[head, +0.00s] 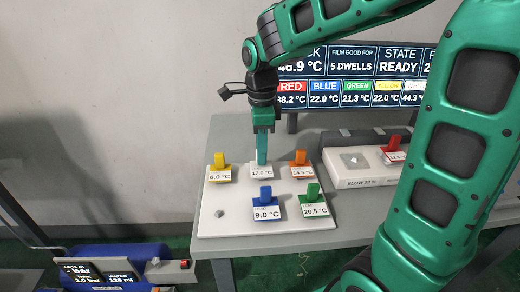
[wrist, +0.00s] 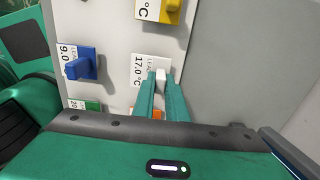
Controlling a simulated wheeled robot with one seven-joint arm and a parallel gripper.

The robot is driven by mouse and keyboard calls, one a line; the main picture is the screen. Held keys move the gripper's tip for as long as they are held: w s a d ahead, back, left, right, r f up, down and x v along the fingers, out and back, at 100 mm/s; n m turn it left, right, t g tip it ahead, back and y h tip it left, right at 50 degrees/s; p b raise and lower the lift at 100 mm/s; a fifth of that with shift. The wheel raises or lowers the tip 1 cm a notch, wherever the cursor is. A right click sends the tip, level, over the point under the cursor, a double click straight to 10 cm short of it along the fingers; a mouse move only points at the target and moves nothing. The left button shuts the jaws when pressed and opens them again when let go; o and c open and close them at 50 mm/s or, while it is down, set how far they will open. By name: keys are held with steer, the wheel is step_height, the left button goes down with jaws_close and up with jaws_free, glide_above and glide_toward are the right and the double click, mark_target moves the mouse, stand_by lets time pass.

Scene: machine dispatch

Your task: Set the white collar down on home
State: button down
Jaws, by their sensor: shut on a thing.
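The white collar (head: 259,171), labelled 17.0 °C, is at the back middle of the white board (head: 236,228), between the yellow and orange collars. My gripper (head: 262,160) points straight down over it. In the wrist view my gripper's two teal fingers (wrist: 160,82) are closed on the white upright tab of the white collar (wrist: 139,72). The collar looks on the board or very close to it; a small gap underneath cannot be ruled out. No place marked "home" can be read.
The yellow (head: 220,172), orange (head: 299,165), blue (head: 265,203) and green (head: 312,202) collars stand close around on the board. A bare stud (head: 220,213) shows front left. The blower unit (head: 345,180) at right carries the red collar (head: 394,150). A screen (head: 350,75) reads READY.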

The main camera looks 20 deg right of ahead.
steer(key=shift+f, duration=0.3)
steer(key=c, duration=1.7)
jaws_free()
step_height(320, 180, up, 11)
steer(key=shift+f, duration=0.15)
